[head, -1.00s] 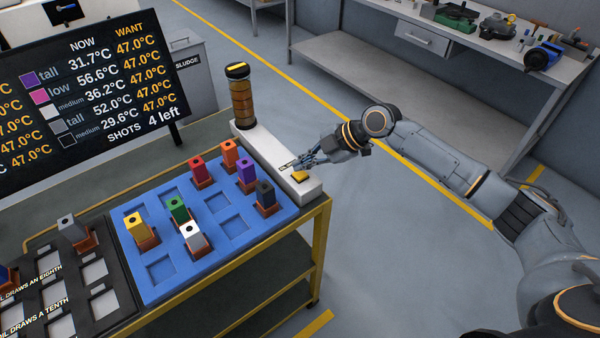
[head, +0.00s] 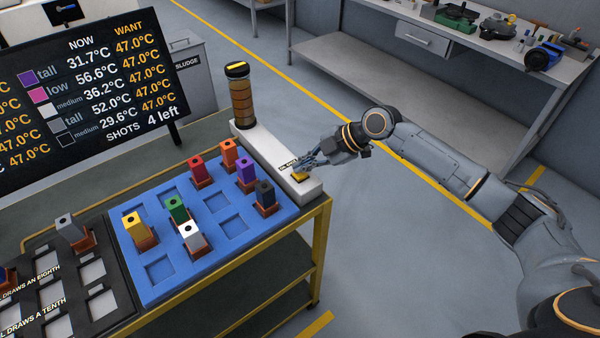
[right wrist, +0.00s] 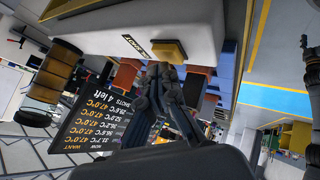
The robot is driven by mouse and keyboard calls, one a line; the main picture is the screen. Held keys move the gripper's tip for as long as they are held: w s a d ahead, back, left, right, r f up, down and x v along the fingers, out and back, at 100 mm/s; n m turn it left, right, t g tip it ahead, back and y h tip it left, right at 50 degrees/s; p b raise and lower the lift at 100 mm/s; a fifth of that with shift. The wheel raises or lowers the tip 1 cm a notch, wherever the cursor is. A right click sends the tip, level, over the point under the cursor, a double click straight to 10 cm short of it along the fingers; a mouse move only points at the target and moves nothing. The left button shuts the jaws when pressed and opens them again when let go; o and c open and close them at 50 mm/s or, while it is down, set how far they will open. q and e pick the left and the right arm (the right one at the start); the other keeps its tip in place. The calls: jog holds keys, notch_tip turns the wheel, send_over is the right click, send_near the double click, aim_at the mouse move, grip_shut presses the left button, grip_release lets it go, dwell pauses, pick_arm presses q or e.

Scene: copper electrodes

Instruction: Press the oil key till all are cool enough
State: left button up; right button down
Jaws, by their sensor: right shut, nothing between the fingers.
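The yellow oil key (head: 300,177) is on the front end of the white oil unit (head: 262,150), below an amber-filled cylinder (head: 242,100). My right gripper (head: 299,170) is shut and empty, its tips right at the key. I cannot tell whether they touch it. In the right wrist view the key (right wrist: 168,50) shows just beyond the fingertips (right wrist: 160,72). The dark board (head: 90,95) reads 31.7, 56.6, 36.2, 52.0 and 29.6 °C in the visible NOW rows, WANT 47.0 °C, and SHOTS "4 left". Its left part is cut off. My left gripper is out of view.
Several coloured electrodes stand in the blue tray (head: 190,262) beside the oil unit. A black tray (head: 112,300) with pale wells and a grey electrode (head: 72,231) is to its left. A grey sludge bin (head: 193,82) stands behind. The floor right of the yellow-framed cart is clear.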

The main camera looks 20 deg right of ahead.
aim_at(304, 173)
jog(key=shift+f+b, duration=0.4)
jog(key=shift+f, duration=0.1)
dwell(0.4)
jog(key=shift+r, duration=0.15)
jog(key=shift+r+p, duration=0.55)
jog(key=shift+r, duration=0.25)
jog(key=shift+r+p, duration=1.75)
jog(key=shift+r, duration=0.8)
jog(key=shift+f, duration=0.1)
